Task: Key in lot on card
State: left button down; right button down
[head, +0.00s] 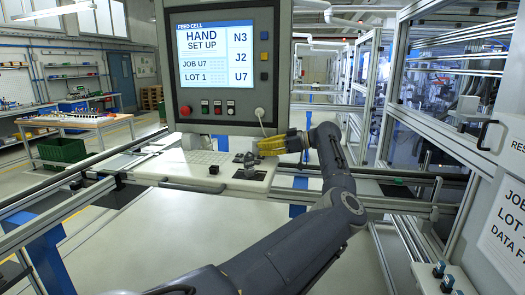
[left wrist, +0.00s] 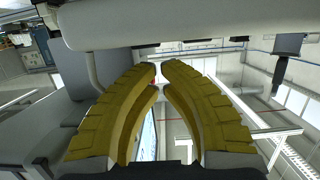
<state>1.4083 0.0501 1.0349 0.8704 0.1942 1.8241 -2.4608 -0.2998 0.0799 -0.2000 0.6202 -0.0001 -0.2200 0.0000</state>
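The feed cell screen (head: 216,54) on the grey console reads HAND SET UP, JOB U7, LOT 1. A white card (head: 505,232) at the right edge shows JOB, LOT and DATA F, cut off by the frame; its lot value is hidden. A pale keyboard (head: 200,164) lies on the shelf below the screen. My left gripper (head: 258,147), with yellow fingers, is in front of the console's lower right, above the shelf's right end and right of the keyboard. My right gripper is out of view.
Labels N3, J2 and U7 (head: 240,78) stand beside coloured buttons. A dark joystick-like control (head: 247,164) is on the shelf. A glazed machine (head: 455,70) stands at right.

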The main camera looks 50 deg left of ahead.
aim_at(263, 158)
pick_arm(q)
jog(key=shift+f, duration=0.4)
jog(key=shift+f, duration=1.05)
notch_tip(263, 158, up, 4)
jog(key=shift+r, duration=0.1)
jog(key=v, duration=1)
jog(key=shift+r, duration=0.25)
